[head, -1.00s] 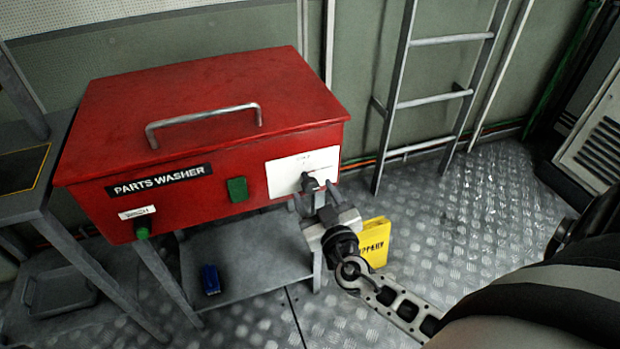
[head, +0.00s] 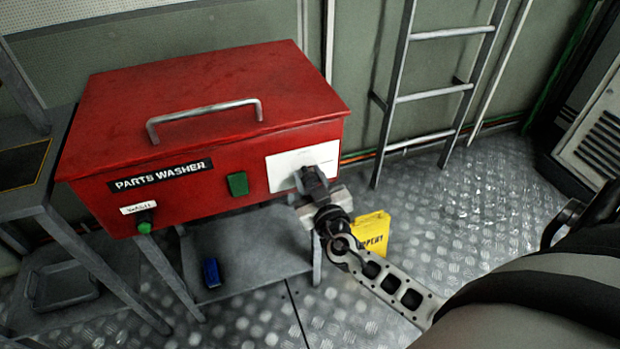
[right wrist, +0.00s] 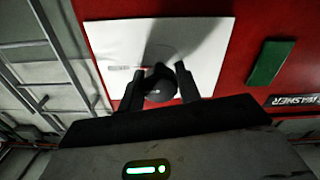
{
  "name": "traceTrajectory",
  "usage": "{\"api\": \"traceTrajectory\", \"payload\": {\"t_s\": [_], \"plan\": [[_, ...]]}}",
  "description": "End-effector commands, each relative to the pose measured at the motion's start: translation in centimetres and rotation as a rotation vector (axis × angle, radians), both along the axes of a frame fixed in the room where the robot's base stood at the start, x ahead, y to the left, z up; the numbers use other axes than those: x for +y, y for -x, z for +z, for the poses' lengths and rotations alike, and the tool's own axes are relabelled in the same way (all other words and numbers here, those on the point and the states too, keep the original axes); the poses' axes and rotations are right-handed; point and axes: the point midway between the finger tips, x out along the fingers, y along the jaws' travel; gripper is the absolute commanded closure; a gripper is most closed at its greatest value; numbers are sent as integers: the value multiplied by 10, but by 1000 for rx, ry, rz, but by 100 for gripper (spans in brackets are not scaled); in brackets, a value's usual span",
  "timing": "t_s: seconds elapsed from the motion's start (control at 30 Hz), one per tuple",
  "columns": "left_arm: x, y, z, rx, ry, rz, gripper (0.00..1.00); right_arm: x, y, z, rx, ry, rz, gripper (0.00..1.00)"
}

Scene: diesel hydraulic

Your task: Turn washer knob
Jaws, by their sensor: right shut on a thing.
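The red parts washer (head: 215,100) stands on a grey metal stand, with a white panel (head: 283,166) at the right of its front. In the right wrist view a dark round knob (right wrist: 160,84) sits on the white panel. My right gripper (right wrist: 159,85) has one finger on each side of the knob and is shut on it. In the head view my right gripper (head: 313,182) is at the panel and hides the knob. How far the knob is turned cannot be told. My left gripper is not in view.
A green block (head: 237,184) and a small green knob (head: 145,227) are also on the washer front. A blue object (head: 211,273) lies on the shelf below. A yellow slippery-floor sign (head: 375,233) stands behind my right arm. A ladder (head: 430,95) leans at the back.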

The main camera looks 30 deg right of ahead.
Motion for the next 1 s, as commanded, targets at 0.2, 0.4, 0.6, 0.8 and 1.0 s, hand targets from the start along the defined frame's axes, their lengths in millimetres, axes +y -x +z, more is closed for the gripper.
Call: {"api": "traceTrajectory", "payload": {"t_s": [0.2, 0.4, 0.6, 0.8, 1.0], "plan": [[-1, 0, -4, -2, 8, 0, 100, 0, 0, -1, 12, 54, 1, 89], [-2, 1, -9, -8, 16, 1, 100, 0, 0, -3, 41, 176, 1, 89], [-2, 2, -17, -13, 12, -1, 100, 1, 0, -3, 81, 349, 2, 89], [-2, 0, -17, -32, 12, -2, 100, 1, 1, -2, 127, 532, 1, 89], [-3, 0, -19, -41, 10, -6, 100, 1, 0, -2, 172, 718, 1, 89]]}}
